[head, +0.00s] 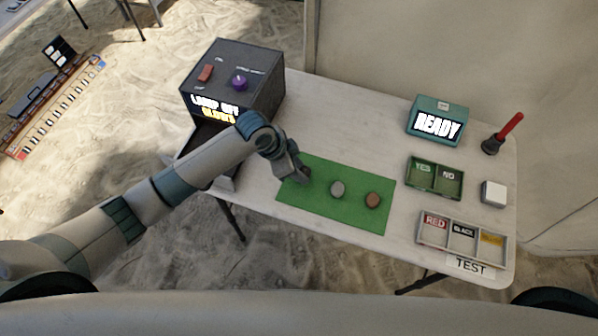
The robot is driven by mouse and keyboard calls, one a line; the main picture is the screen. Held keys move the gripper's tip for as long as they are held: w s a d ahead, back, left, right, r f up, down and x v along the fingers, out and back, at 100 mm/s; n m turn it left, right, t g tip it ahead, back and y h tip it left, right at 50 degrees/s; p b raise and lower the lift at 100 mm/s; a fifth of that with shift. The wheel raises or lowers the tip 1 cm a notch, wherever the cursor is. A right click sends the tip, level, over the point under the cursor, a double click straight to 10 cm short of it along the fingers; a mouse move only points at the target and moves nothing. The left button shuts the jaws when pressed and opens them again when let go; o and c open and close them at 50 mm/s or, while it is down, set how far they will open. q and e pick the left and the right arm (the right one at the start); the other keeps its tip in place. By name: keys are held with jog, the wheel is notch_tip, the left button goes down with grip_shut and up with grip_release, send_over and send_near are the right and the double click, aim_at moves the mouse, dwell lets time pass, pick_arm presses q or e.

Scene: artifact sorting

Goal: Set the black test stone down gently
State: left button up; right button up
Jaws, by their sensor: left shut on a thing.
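My left gripper (300,175) reaches in from the left and is low over the left end of the green mat (350,218). It is shut on a small dark stone (306,173), mostly hidden by the fingers, which looks like the black test stone. I cannot tell whether the stone touches the mat. A grey stone (337,189) lies mid-mat, and a brown stone (373,200) lies to its right. My right gripper is not in view.
A dark box (250,90) with a lit lamp sign stands at the table's (345,120) back left. At right are a teal READY box (437,121), a green YES/NO tray (418,192), a RED/BLACK tray (421,239), a white block (493,193) and a red-handled tool (509,128).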

pick_arm(q)
notch_tip(320, 180, down, 2)
jog(key=shift+s+p, duration=0.1)
jog(key=shift+p, duration=0.2)
jog(key=shift+f, duration=0.25)
jog(key=shift+f, duration=0.1)
jog(key=o, duration=1.1)
